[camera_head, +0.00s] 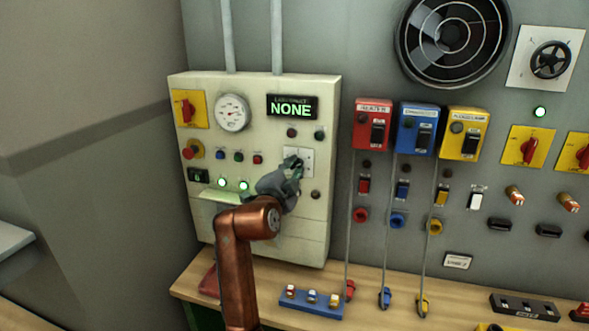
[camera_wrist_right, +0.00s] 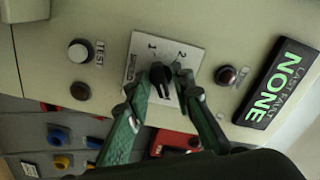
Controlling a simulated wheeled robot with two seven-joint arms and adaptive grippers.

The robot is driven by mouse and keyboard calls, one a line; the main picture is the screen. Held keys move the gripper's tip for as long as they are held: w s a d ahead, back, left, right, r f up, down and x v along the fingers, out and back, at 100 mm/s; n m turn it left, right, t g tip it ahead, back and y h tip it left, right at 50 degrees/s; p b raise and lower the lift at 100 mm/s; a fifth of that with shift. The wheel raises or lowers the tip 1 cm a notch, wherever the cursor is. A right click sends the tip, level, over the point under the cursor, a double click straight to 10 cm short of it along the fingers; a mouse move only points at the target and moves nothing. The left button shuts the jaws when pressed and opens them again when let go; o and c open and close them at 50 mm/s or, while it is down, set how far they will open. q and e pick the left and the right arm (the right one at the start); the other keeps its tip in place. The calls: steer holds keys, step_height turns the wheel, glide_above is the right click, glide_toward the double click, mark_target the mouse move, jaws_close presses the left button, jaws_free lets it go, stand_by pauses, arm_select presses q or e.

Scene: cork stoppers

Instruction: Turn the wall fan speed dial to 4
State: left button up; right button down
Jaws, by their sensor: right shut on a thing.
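A small black dial (camera_wrist_right: 160,74) sits on a white plate (camera_wrist_right: 178,48) on the cream control panel. The digits 1 and 2 show on the plate in the right wrist view; other markings are too small or covered. My right gripper (camera_wrist_right: 165,90) has its green fingers on both sides of the dial and is shut on it. In the head view, the right gripper (camera_head: 294,166) reaches the white plate (camera_head: 307,158) and hides most of the dial. The dial's pointed setting cannot be read. The wall fan (camera_head: 452,40) is at the upper right. My left gripper is not in view.
The cream panel (camera_head: 325,100) carries a gauge (camera_head: 232,112), a display reading NONE (camera_head: 292,107) and several buttons. Red, blue and yellow switch boxes (camera_head: 416,128) hang to the right. A wooden bench (camera_head: 375,315) lies below.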

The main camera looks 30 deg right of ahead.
steer(key=shift+f, duration=0.15)
steer(key=c, duration=2)
jaws_free()
steer(key=v, duration=1.2)
